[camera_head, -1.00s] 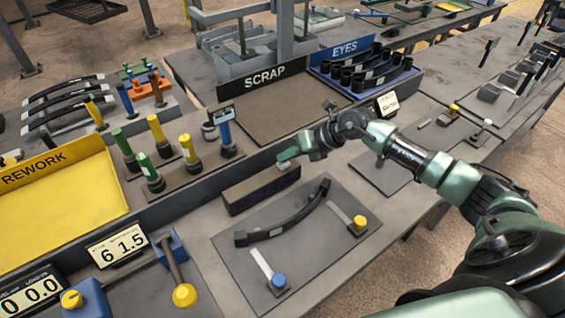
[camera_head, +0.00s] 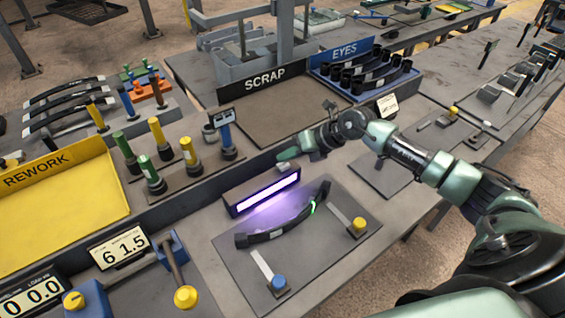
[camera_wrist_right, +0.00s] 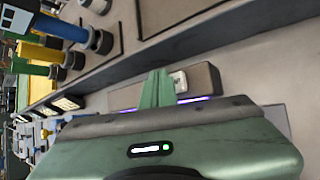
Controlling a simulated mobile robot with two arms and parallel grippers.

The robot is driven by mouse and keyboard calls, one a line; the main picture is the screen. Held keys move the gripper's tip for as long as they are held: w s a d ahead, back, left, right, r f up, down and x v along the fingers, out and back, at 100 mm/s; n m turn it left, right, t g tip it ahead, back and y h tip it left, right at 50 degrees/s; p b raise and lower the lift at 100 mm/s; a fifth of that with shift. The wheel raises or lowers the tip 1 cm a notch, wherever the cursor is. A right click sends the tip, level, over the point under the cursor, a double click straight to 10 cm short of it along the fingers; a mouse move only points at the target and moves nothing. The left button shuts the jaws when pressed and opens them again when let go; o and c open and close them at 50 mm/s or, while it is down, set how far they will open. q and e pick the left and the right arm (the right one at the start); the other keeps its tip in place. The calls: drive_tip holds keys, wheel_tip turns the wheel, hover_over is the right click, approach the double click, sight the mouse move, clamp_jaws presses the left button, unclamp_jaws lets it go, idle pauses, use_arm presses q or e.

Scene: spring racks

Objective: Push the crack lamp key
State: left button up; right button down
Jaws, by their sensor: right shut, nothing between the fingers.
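The crack lamp (camera_head: 262,194) is a dark box on the bench, its front bar glowing violet-white. Its key (camera_head: 284,168) is a small pale block on top near the right end; it also shows in the right wrist view (camera_wrist_right: 180,80). My right gripper (camera_head: 284,156) is shut and empty, its fingertips just above and beside the key. In the right wrist view its green fingers (camera_wrist_right: 157,88) stand close to the key's left; I cannot tell if they touch. A black curved leaf spring (camera_head: 290,222) lies before the lamp with a bright green mark near its right end. My left gripper is not in view.
The spring lies on a dark plate with a blue-knobbed lever (camera_head: 279,282) and a yellow-knobbed lever (camera_head: 359,224). Behind are the scrap tray (camera_head: 262,112), upright colored tools (camera_head: 190,152) and the yellow rework tray (camera_head: 60,205).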

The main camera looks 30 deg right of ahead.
sight(286, 165)
wheel_tip(286, 165, up, 6)
drive_tip(key=p, duration=0.4)
idle(0.3)
drive_tip(key=shift+a, duration=0.1)
